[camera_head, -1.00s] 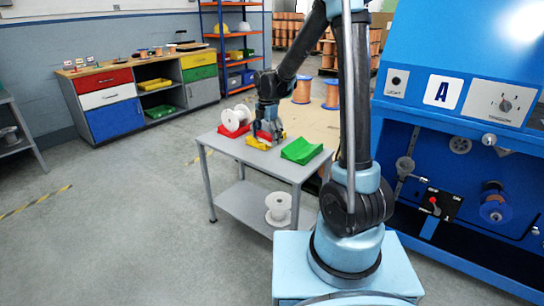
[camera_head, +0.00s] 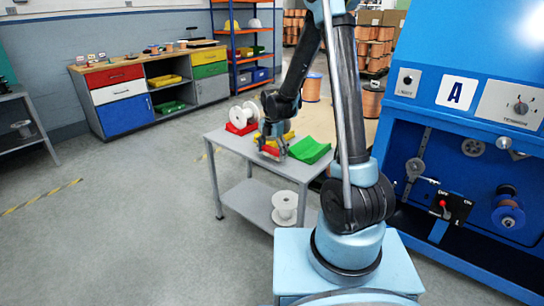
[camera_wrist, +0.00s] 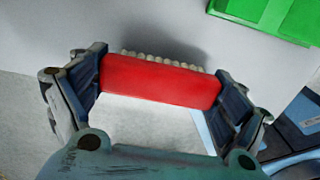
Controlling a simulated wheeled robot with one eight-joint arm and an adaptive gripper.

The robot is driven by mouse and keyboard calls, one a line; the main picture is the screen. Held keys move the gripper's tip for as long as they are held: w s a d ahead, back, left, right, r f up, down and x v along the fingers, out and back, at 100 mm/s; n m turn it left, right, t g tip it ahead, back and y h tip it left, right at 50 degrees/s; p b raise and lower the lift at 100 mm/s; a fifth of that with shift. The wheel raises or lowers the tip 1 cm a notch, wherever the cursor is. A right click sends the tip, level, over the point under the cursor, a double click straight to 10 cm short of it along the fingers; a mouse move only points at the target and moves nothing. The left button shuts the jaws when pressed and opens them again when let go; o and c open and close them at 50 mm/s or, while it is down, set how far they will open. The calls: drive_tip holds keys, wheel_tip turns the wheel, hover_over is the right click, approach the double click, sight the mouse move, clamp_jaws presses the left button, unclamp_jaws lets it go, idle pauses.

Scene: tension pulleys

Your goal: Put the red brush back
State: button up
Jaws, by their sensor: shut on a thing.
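My gripper (camera_wrist: 160,82) is shut on the red brush (camera_wrist: 160,80), which lies crosswise between its two fingers. Pale bristles show along the brush's far side in the wrist view. In the head view my gripper (camera_head: 272,146) and a bit of the red brush (camera_head: 270,152) are at the front edge of the small grey table (camera_head: 232,140). Whether the brush touches the table top is unclear. A yellow holder (camera_head: 289,135) is partly hidden behind my gripper. A green holder (camera_head: 310,150) is to its right, also in the wrist view (camera_wrist: 268,15). A red holder (camera_head: 240,128) carries a white spool (camera_head: 243,112).
Another white spool (camera_head: 285,205) stands on the table's lower shelf. The blue machine (camera_head: 440,120) stands close on the right. A drawer bench (camera_head: 150,95) is at the back left. The floor left of the table is clear.

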drive_tip(key=shift+f, duration=0.5)
drive_tip(key=shift+f, duration=0.1)
drive_tip(key=o, duration=0.9)
drive_tip(key=shift+o, duration=0.2)
